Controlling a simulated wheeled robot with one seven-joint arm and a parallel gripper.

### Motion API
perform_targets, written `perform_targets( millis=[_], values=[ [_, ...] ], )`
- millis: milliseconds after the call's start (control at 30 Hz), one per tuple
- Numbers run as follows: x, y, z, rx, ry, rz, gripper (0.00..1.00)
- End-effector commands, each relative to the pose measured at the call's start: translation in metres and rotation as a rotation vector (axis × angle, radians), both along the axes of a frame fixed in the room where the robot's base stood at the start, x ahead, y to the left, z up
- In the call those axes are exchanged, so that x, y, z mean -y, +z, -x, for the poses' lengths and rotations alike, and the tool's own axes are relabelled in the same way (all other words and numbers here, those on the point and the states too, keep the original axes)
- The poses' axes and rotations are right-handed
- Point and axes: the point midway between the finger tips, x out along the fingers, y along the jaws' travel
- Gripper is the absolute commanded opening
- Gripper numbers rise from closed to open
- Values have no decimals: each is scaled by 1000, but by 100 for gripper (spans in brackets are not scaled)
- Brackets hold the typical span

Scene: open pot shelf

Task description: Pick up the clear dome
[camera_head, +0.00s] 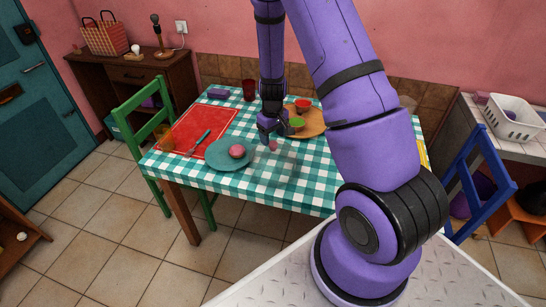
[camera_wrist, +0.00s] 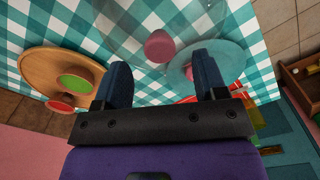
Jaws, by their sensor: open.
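The clear dome (camera_head: 283,166) stands on the teal-and-white checked cloth, just right of the teal plate (camera_head: 229,161). It is see-through, so its outline is faint; a pink knob (camera_head: 273,145) shows at its top. In the wrist view the clear dome (camera_wrist: 130,22) is at the top, with its pink knob (camera_wrist: 160,46) just beyond and between my fingertips. My gripper (camera_head: 268,136) points down over the table close to the knob. In the wrist view my gripper (camera_wrist: 162,68) has its two fingers wide apart with nothing between them.
A round wooden board (camera_head: 316,124) with red and green bowls lies right of my gripper. A pink round item (camera_head: 237,151) sits on the teal plate. A red mat (camera_head: 193,127) lies at left, and a dark red cup (camera_head: 249,90) stands behind. Bare cloth surrounds the dome's front.

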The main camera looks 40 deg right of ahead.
Motion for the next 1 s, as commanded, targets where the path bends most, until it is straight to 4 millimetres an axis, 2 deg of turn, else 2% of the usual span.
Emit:
perform_targets(
  millis=[100,233,567,667,867,1000],
  values=[
    [0,-18,1,-4,-2,-1,65],
    [-1,-32,0,-2,-1,-1,65],
    [0,-39,0,0,0,0,65],
    [0,-39,0,0,0,0,47],
    [0,-39,0,0,0,0,1],
    [0,-38,0,0,0,0,0]
  ],
)
